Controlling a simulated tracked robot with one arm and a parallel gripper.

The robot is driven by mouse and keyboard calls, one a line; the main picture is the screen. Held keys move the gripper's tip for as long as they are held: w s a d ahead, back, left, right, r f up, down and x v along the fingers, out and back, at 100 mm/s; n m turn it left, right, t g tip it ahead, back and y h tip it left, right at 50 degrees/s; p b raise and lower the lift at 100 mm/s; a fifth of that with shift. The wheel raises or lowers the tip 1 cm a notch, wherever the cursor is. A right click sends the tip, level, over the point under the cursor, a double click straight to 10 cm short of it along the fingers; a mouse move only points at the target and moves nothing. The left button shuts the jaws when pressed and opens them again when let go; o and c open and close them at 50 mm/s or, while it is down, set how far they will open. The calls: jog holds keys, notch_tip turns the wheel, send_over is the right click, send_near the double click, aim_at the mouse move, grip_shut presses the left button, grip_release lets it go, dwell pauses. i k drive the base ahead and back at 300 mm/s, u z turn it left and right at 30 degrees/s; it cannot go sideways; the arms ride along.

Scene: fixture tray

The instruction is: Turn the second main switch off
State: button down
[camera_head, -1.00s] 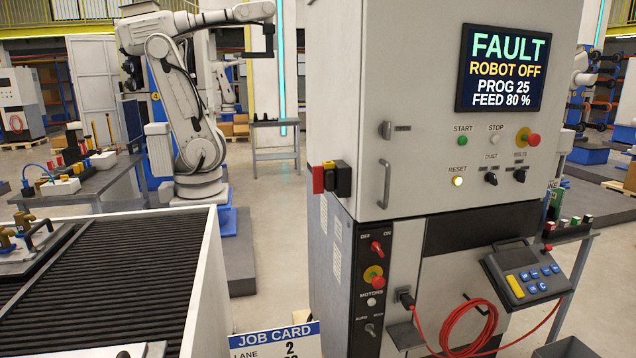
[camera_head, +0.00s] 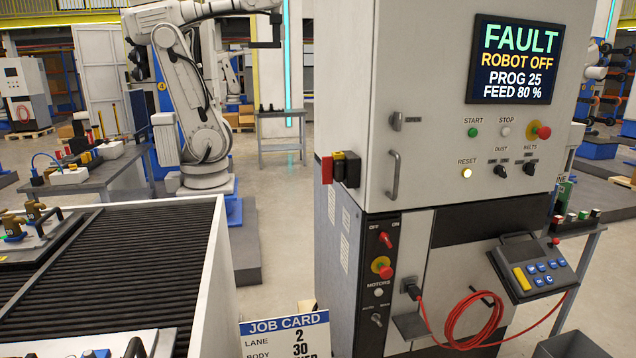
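A white control cabinet (camera_head: 437,160) stands right of centre. On its black side strip is a red lever switch (camera_head: 386,240) between OFF and ON labels; its lever looks tilted, and I cannot tell surely towards which label. Below it are a red button on a yellow ring (camera_head: 382,267), a MOTORS lamp (camera_head: 379,293) and a small selector (camera_head: 377,320). A red and black block with a yellow top (camera_head: 340,169) sticks out at the cabinet's left edge. No part is clearly marked as the second main switch. My gripper is not in view.
The screen (camera_head: 515,62) reads FAULT, ROBOT OFF. A keypad pendant (camera_head: 532,267) and coiled red cable (camera_head: 474,320) are at the right. A job card (camera_head: 288,331) stands beside a ribbed conveyor (camera_head: 110,270). Floor (camera_head: 275,230) is clear behind.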

aim_at(332, 169)
jog(key=u, duration=2.6)
jog(key=k, duration=1.65)
jog(key=z, duration=1.65)
jog(key=i, duration=1.45)
